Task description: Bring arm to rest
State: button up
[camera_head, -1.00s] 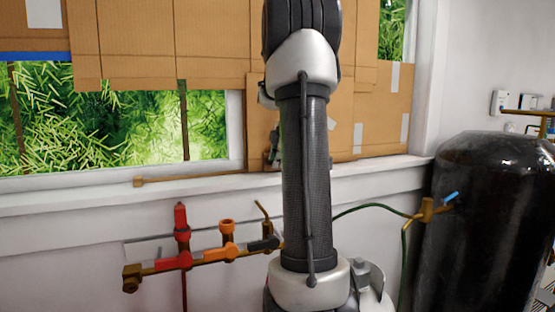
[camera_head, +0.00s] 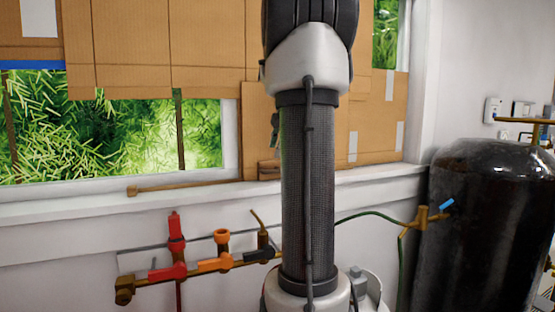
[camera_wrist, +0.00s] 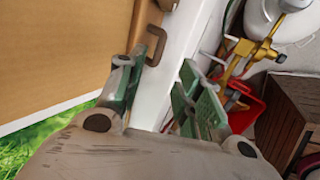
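My arm stands upright in the middle of the head view, a dark mesh tube between pale grey joints. My gripper (camera_wrist: 168,72) shows in the wrist view with two green-padded fingers spread apart. Only the white window frame and wall show between them, so it is open and empty. In the head view the gripper is mostly hidden behind my arm.
Cardboard (camera_head: 160,45) covers much of the window above a white sill (camera_head: 70,210). A brass manifold (camera_head: 200,266) with red and orange valves is on the wall at left. A black tank (camera_head: 485,235) stands at right, with a green hose (camera_head: 375,208) beside it.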

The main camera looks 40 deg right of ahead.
jog(key=shift+v, duration=1.1)
jog(key=shift+a+f, duration=0.1)
jog(key=shift+a, duration=0.05)
jog(key=s+a+f+m+y, duration=0.1)
jog(key=s+a+f+m, duration=0.3)
jog(key=a, duration=0.5)
jog(key=s+a+f+m+g, duration=0.1)
jog(key=s+a+f+m, duration=0.4)
jog(key=s+a, duration=0.4)
jog(key=s+a+f+m+g+y, duration=0.1)
jog(key=s+a+f+m, duration=0.3)
jog(key=a, duration=0.7)
jog(key=shift+s+f+y, duration=0.25)
jog(key=shift+s+y, duration=0.05)
jog(key=shift+s, duration=0.95)
